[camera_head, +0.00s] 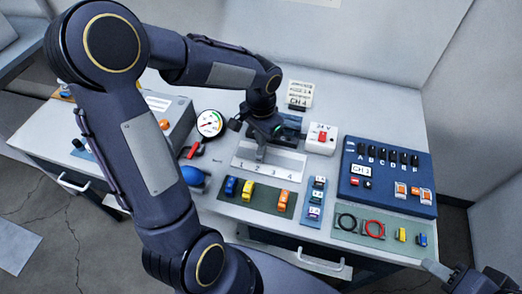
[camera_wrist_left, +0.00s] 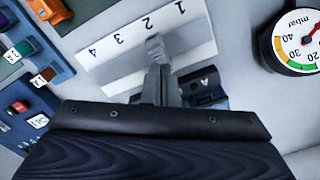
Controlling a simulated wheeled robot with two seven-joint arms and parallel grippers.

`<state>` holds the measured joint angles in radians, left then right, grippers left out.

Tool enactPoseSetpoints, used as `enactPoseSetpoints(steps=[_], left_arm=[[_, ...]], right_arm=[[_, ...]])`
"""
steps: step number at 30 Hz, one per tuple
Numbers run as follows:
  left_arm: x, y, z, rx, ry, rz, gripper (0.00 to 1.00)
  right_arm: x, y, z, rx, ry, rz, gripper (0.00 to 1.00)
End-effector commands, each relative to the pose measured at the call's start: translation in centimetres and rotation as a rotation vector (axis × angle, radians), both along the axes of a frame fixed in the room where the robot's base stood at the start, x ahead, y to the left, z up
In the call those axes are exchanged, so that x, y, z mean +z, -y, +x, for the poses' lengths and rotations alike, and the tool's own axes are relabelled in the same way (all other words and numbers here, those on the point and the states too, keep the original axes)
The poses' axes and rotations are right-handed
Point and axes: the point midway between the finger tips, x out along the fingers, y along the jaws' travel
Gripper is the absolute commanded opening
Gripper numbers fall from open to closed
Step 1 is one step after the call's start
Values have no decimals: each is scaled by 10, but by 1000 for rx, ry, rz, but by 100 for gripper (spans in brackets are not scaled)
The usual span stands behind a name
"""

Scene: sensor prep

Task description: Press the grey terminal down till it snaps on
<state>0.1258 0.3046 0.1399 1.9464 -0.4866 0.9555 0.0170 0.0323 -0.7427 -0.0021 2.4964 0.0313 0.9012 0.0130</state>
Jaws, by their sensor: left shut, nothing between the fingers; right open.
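A white plate (camera_head: 285,165) marked 1 to 4 lies in the middle of the table; it also shows in the left wrist view (camera_wrist_left: 105,66). My left gripper (camera_head: 261,154) is shut and points down at this plate, with its fingertips near the marks 2 and 3. In the left wrist view its closed fingers (camera_wrist_left: 155,46) stand over the plate's middle. I cannot make out the grey terminal apart from the grey fingers; it may be hidden under them. My right gripper (camera_head: 462,273) is at the lower right corner, partly cut off and open.
A green mat (camera_head: 262,205) with blue, yellow and orange terminals lies in front of the plate. A round gauge (camera_head: 209,124) stands to the left, a white switch box (camera_head: 322,138) to the right. A blue panel (camera_head: 385,195) and a mat with rings (camera_head: 388,240) are further right.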

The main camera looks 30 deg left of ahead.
Motion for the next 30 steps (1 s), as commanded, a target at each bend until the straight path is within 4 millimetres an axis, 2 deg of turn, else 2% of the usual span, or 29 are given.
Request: enactPoseSetpoints(steps=[30], left_arm=[[-10, 0, 0, 0, 0, 0, 0]], right_arm=[[-8, 0, 0, 0, 0, 0, 42]])
